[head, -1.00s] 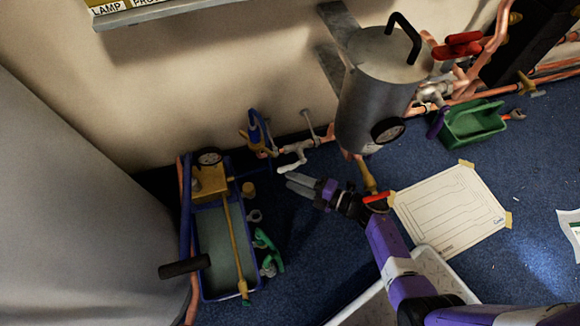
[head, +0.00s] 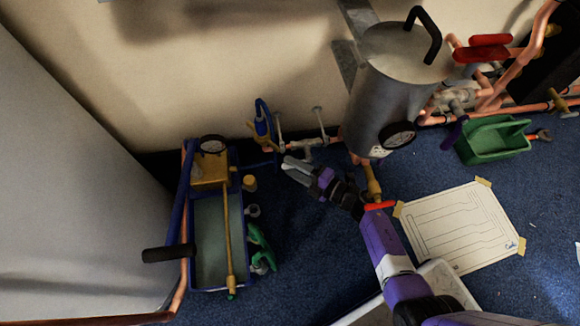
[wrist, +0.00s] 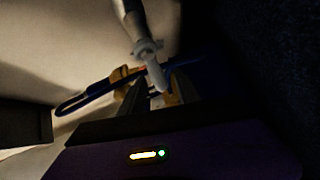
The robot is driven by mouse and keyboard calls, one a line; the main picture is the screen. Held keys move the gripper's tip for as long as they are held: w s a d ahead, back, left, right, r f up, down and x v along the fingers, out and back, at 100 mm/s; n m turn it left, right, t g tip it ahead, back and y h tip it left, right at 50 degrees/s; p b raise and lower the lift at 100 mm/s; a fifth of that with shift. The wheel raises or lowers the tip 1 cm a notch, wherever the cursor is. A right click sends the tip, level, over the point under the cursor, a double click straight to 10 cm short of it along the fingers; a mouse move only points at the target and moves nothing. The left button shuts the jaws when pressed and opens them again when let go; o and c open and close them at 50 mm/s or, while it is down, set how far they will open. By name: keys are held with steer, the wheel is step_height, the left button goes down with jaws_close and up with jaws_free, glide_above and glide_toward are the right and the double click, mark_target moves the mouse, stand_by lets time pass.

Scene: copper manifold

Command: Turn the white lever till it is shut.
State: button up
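The white lever (wrist: 155,75) shows in the wrist view on a pale valve body on the pipe. Its free end points toward my gripper and lies in line with the gap between the fingers. In the head view the white valve (head: 308,143) sits low by the wall, left of the grey tank, and the lever is partly hidden by my fingertips. My gripper (head: 295,168) is just below and left of the valve, with its two fingers apart. The wrist view (wrist: 158,105) is dark, and I cannot tell whether a finger touches the lever.
The grey tank (head: 388,90) with a gauge stands to the right. A green bin (head: 492,142) and a taped paper sheet (head: 460,225) are at right.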

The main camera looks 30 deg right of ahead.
steer(key=shift+w+a+f, duration=0.1)
steer(key=shift+w+a, duration=0.2)
steer(key=shift+w, duration=0.3)
jaws_close()
stand_by(1.1)
